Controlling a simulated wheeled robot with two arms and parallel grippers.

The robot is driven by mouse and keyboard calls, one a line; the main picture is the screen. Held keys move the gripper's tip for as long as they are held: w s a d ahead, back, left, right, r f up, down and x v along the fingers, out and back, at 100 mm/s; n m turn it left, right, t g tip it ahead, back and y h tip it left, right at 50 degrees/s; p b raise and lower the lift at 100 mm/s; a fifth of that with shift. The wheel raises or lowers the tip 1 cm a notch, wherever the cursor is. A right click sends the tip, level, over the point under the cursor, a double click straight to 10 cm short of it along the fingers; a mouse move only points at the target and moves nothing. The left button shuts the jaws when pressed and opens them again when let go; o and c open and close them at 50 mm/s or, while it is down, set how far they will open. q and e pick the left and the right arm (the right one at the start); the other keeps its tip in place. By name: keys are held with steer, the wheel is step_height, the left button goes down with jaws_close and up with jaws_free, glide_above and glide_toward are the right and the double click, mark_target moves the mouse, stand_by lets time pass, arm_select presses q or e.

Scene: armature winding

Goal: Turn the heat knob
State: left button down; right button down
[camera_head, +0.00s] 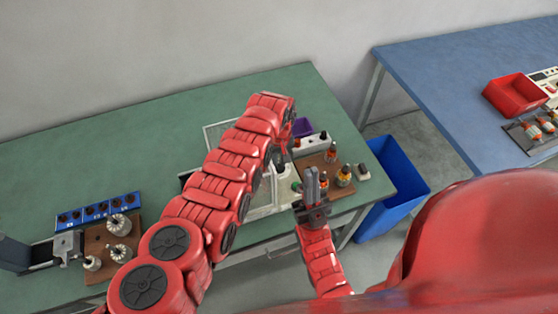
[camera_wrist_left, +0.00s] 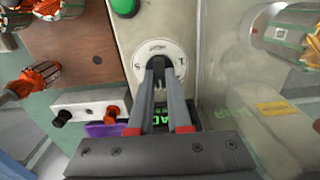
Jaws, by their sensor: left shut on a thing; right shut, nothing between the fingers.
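The heat knob sits on a round white dial (camera_wrist_left: 143,54) with printed marks, on a pale panel (camera_wrist_left: 125,38) in the left wrist view. My left gripper (camera_wrist_left: 158,64) is shut on the knob, and its fingers hide most of it. A lit green display (camera_wrist_left: 160,116) shows partly between the fingers. A green button (camera_wrist_left: 124,6) is on the same panel. In the head view my left gripper (camera_head: 279,158) reaches down at the machine, and my arm hides the knob there. My right gripper (camera_head: 312,184) is shut and empty, in front of the machine.
A brown board with orange-wound armatures (camera_head: 344,175) lies right of the machine, near a white box with terminals (camera_head: 311,143) and a purple bin (camera_head: 303,127). Clear walls (camera_wrist_left: 235,70) stand beside the panel. A blue bin (camera_head: 398,180) stands right of the green table (camera_head: 120,140).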

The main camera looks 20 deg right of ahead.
arm_select(q)
steer(key=shift+f+m+b, duration=0.15)
steer(key=shift+m+b, duration=0.35)
steer(key=shift+m, duration=0.8)
steer(key=c, duration=0.9)
jaws_free()
steer(key=shift+o, duration=0.2)
steer(key=shift+r, duration=0.2)
